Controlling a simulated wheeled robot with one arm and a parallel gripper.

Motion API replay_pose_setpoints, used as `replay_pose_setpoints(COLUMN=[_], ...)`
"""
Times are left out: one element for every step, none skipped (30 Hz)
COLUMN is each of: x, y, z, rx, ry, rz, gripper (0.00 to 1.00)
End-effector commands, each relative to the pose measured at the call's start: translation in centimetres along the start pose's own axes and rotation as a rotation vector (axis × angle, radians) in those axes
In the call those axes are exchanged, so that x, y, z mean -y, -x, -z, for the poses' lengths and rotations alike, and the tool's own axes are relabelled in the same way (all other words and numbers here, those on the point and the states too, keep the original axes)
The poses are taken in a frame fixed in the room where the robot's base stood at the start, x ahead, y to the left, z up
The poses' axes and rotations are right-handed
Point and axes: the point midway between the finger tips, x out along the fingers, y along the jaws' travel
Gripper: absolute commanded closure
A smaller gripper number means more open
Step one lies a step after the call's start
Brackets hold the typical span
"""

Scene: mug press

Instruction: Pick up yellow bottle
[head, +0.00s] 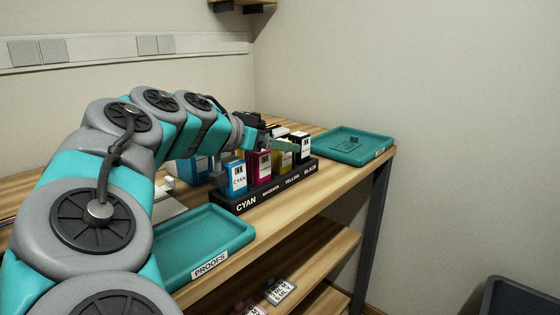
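The yellow bottle (281,160) stands upright in the black ink rack (252,199), above the YELLOW label, between the magenta and black bottles. Only part of it shows. My gripper (284,143) reaches over the rack from the left and is at the top of the yellow bottle. A green finger crosses in front of the bottle's upper part. The other finger is hard to make out, so I cannot tell whether the gripper touches or grips the bottle.
In the rack, the cyan bottle (234,178) and magenta bottle (259,167) stand left of the yellow one, and the black bottle (300,147) stands right. The PROOFS tray (225,222) is front left. Another teal tray (376,151) is at the right end.

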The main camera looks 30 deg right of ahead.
Motion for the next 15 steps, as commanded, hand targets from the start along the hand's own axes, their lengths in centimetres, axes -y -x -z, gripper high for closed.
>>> replay_pose_setpoints(x=[0.01,0.0,0.0,0.0,0.0,0.0,0.0,0.0,0.0,0.0,0.0,-0.01,-0.01,0.0,0.0], y=[0.01,0.02,0.02,0.02,0.02,0.02,0.02,0.03,0.03,0.03,0.03,0.02,0.02,0.03,0.03], z=[-0.01,-0.01,-0.01,-0.01,-0.01,-0.01,-0.02,-0.01,-0.01,-0.01,-0.01,-0.02,-0.02,-0.01,-0.01], rx=[0.0,0.0,0.0,0.0,0.0,0.0,0.0,0.0,0.0,0.0,0.0,0.0,0.0,0.0,0.0], ry=[0.0,0.0,0.0,0.0,0.0,0.0,0.0,0.0,0.0,0.0,0.0,0.0,0.0,0.0,0.0], rz=[0.0,0.0,0.0,0.0,0.0,0.0,0.0,0.0,0.0,0.0,0.0,0.0,0.0,0.0,0.0], gripper=[0.15,0.18,0.23,0.26,0.3,0.34,0.38,0.41,0.45,0.49,0.52,0.57,0.6,0.63,0.68])
